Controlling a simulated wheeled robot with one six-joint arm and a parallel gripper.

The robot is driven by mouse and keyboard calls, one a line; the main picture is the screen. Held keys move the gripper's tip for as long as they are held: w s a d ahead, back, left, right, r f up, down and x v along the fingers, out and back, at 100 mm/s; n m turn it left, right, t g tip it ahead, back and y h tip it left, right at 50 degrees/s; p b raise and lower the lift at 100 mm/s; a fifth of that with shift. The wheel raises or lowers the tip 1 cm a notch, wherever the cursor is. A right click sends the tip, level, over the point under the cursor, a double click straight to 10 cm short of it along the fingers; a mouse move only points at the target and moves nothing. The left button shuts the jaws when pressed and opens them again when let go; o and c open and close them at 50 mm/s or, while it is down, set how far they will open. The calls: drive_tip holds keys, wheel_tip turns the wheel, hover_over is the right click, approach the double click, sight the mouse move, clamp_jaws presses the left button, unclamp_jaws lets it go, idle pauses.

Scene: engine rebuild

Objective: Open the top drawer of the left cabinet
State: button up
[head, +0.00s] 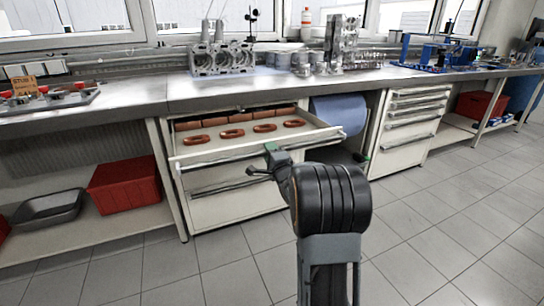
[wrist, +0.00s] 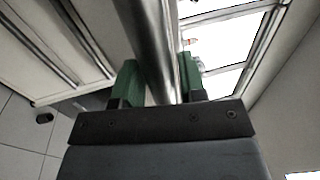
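The left cabinet (head: 238,207) stands under the bench, and its top drawer (head: 219,152) is pulled well out. Brown ring-shaped parts (head: 233,133) lie inside it, with a row of brown blocks behind them. My gripper (head: 271,148) is at the drawer's front edge, near the middle of the handle. In the wrist view my gripper (wrist: 157,82) has its green fingers on either side of the silver handle bar (wrist: 152,45). A narrow gap shows between the left finger and the bar; the right finger lies close beside it. The fingers look open around the bar.
A second drawer cabinet (head: 408,128) stands to the right, its drawers looking shut. A blue roll (head: 341,115) is between the cabinets. A red bin (head: 124,184) and a grey tray (head: 48,207) sit on the low shelf at left. Tiled floor is free at right.

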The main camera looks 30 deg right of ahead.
drive_tip(key=p+v, duration=0.2)
drive_tip(key=v, duration=1.1)
drive_tip(key=shift+s, duration=0.4)
drive_tip(key=a+r+n+g+p, duration=0.3)
drive_tip(key=r+n+g+p, duration=0.1)
drive_tip(key=r+p, duration=0.35)
drive_tip(key=a+r+n+g+p, duration=0.3)
drive_tip(key=a+r+n+p, duration=0.1)
drive_tip(key=r+p, duration=0.4)
drive_tip(key=s+a+r+n+g+y+p, duration=0.2)
drive_tip(key=s+a+r+n+g+p, duration=0.7)
drive_tip(key=s+a+r+n+p, duration=0.2)
drive_tip(key=s+a+p, duration=0.2)
drive_tip(key=s+p, duration=0.2)
drive_tip(key=p, duration=0.1)
drive_tip(key=shift+s+a+r+n+y, duration=0.15)
drive_tip(key=shift+s+r+n+y, duration=0.15)
drive_tip(key=shift+r+n+y, duration=0.1)
idle(2.7)
